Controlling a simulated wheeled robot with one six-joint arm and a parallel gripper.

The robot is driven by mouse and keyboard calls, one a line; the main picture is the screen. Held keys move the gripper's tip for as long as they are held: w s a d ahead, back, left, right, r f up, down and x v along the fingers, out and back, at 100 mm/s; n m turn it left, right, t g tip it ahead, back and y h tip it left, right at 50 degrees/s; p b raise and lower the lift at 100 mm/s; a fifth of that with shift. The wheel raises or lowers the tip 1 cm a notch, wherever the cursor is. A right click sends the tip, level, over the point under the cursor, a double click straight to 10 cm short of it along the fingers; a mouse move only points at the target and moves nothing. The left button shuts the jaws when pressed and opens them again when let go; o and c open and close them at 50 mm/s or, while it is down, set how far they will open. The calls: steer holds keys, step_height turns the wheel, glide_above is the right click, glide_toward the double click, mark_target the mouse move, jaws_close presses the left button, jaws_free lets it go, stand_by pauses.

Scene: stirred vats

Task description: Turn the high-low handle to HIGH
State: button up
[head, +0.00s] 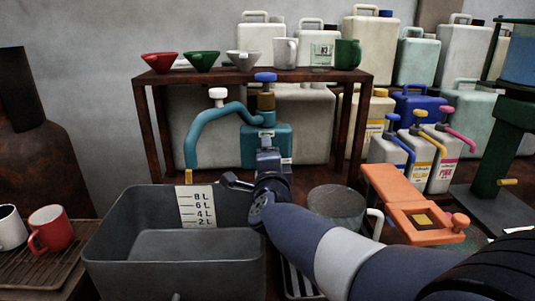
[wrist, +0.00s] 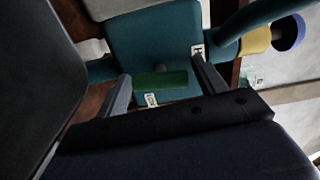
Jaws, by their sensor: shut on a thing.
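A teal pump unit (head: 266,147) stands behind the grey tank, with a curved teal spout to its left. The wrist view shows its teal body (wrist: 150,40) close up. The high-low handle is a short dark green bar (wrist: 160,82) on that body, lying between my fingers. One small white label (wrist: 198,50), seemingly starting with H, is by my right finger. Another label (wrist: 151,99) sits at the bar's lower edge. My gripper (wrist: 161,72) is shut on the handle. In the head view my gripper (head: 267,152) is at the unit's front and hides the handle.
A grey tank (head: 110,228) with a litre scale is below the spout. A round grey vessel (head: 337,205) and an orange device (head: 410,205) stand right of my arm. A rack (head: 250,76) with cups and funnels is behind. White jugs stand at the back right.

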steer(key=shift+n+p, duration=0.3)
steer(key=shift+n, duration=0.6)
steer(key=o, duration=1)
steer(key=shift+s, duration=0.15)
steer(key=s+p, duration=0.2)
steer(key=s, duration=0.8)
steer(key=shift+s, duration=0.3)
